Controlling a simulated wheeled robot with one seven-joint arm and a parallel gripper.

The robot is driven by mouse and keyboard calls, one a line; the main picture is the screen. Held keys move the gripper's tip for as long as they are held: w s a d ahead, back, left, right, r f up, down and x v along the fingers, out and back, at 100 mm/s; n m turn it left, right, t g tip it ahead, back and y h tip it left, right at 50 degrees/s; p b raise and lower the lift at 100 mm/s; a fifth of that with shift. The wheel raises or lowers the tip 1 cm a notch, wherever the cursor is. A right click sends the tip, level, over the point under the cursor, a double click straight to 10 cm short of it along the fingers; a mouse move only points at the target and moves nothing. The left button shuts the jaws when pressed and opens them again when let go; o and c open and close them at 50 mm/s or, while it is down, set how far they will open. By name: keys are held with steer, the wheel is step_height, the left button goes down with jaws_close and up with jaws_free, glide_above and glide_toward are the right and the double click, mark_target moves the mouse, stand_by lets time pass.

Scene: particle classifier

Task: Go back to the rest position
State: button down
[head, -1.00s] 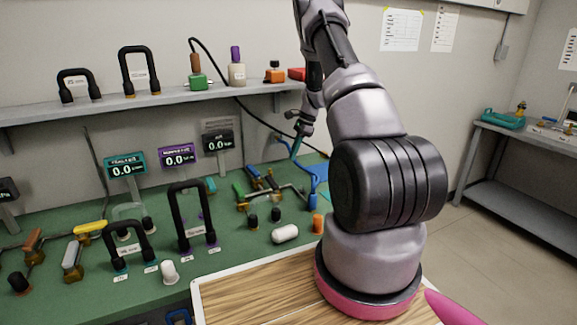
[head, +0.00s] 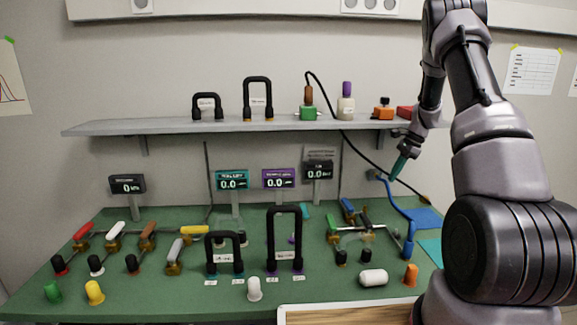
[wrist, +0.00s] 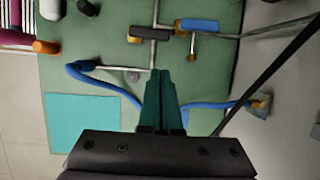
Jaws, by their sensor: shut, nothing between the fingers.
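My gripper (head: 399,166) is at the right of the head view, below the right end of the shelf and above the back right of the green bench. Its two dark green fingers (wrist: 161,92) are together in the wrist view, with nothing between them. A blue hose (head: 396,205) lies on the bench below it, and in the wrist view the hose (wrist: 110,84) passes behind the fingers. My arm covers the right part of the head view.
The green bench (head: 130,288) carries several valves, knobs and black handles. A grey shelf (head: 225,126) with bottles and handles runs along the wall. A black cable (head: 368,156) hangs near my gripper. A wooden board (head: 345,315) lies in front. A teal square (wrist: 82,121) lies below.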

steer(key=s+a+r+n+t, duration=0.1)
steer(key=s+a+r+n, duration=0.1)
steer(key=s+a+r, duration=0.45)
steer(key=s+a+r+n+t+h, duration=0.1)
steer(key=s+r+n, duration=0.15)
steer(key=r, duration=0.75)
steer(key=s+a+r+n+t, duration=0.1)
steer(key=s+a+r+n, duration=0.1)
steer(key=s+a+r, duration=0.35)
steer(key=s+a+r+n+t, duration=0.1)
steer(key=s+a+r+n, duration=0.1)
steer(key=s, duration=0.8)
steer(key=s+a+r+n+t+h, duration=0.1)
steer(key=s+r+n, duration=0.4)
steer(key=s, duration=0.6)
steer(key=shift+a+r+t, duration=0.2)
steer(key=shift+a+t, duration=0.2)
steer(key=shift+t, duration=0.3)
